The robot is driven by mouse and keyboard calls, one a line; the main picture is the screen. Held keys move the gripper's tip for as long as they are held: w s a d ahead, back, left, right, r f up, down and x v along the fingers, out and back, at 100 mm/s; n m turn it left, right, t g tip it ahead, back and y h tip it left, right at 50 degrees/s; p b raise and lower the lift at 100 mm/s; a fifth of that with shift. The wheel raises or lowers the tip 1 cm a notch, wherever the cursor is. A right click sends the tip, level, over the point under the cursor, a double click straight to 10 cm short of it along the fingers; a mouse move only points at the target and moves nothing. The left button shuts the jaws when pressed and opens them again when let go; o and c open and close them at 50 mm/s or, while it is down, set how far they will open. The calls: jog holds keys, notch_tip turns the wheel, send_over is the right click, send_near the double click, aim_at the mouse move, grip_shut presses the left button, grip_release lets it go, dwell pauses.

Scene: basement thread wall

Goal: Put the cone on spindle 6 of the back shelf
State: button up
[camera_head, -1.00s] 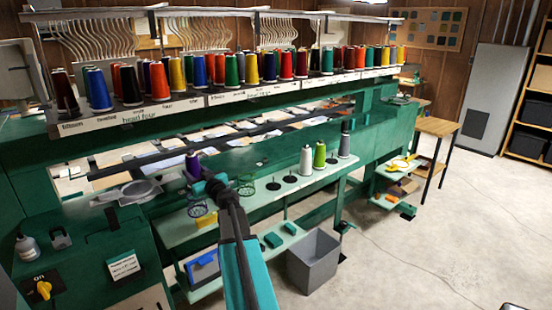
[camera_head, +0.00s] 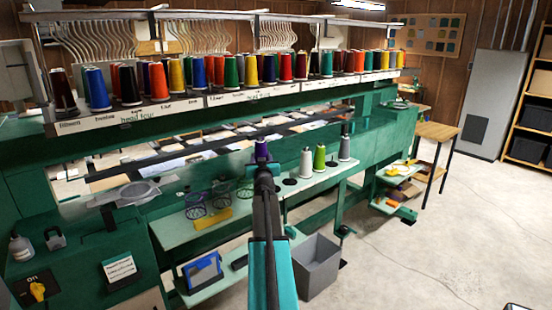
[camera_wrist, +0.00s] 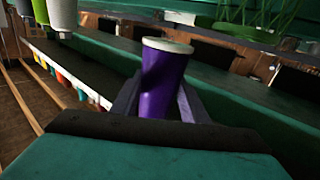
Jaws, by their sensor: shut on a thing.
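A purple cone (camera_head: 261,151) is held upright in my gripper (camera_head: 258,168), in front of the green machine beam. The wrist view shows the purple cone (camera_wrist: 162,82) between my two gripper fingers (camera_wrist: 155,105), its pale rim toward the top. The back shelf (camera_head: 230,95) runs along the top of the machine with a labelled white front and many coloured cones on it. The label text is too small to read surely, so I cannot tell which spindle is number 6. My gripper is below and in front of this shelf.
A grey bin (camera_head: 317,266) stands on the floor. Wire baskets (camera_head: 195,205) sit left of my arm.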

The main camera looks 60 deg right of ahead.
jog(key=shift+m+g+h, duration=0.4)
jog(key=shift+g, duration=0.1)
jog(key=s+d, duration=0.3)
jog(key=s, duration=0.1)
jog(key=shift+d+f, duration=0.1)
jog(key=shift+d, duration=0.1)
jog(key=shift+f, duration=0.25)
jog(key=shift+f+b, duration=4.15)
jog(key=shift+b, duration=0.1)
jog(key=shift+w, duration=0.2)
jog(key=shift+f, duration=0.3)
jog(key=o, duration=1.2)
jog(key=shift+a, duration=0.1)
